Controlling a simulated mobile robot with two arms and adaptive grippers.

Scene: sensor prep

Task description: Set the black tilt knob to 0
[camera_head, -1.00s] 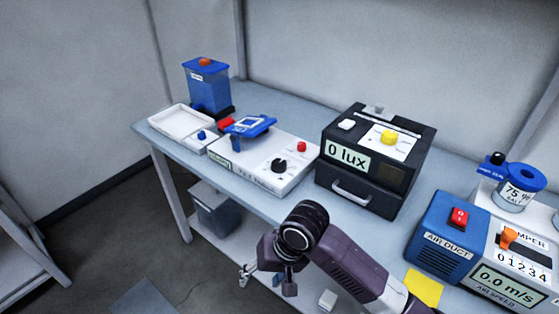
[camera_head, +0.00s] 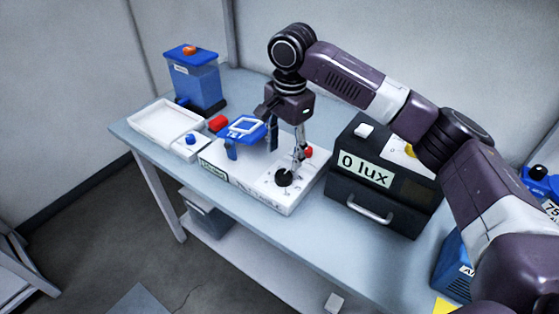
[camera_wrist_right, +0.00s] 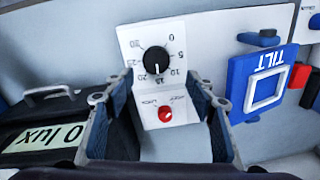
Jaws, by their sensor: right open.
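The black tilt knob (camera_head: 284,177) sits on a white panel box (camera_head: 240,182) on the table. In the right wrist view the knob (camera_wrist_right: 156,60) stands in a printed number scale. Its white mark points down in that picture, toward the numbers around 15. My right gripper (camera_head: 285,158) is above the panel, close to the knob. In the right wrist view the gripper (camera_wrist_right: 160,101) has its fingers wide apart and nothing between them is held. A blue tilt display (camera_head: 243,128) stands on the box; it also shows in the right wrist view (camera_wrist_right: 263,88). My left gripper is not seen.
A red button (camera_wrist_right: 165,113) is beside the knob on the panel. The black lux box (camera_head: 380,190) stands close to the right. A white tray (camera_head: 165,125) and a blue container (camera_head: 195,80) stand to the left. The table's front strip is clear.

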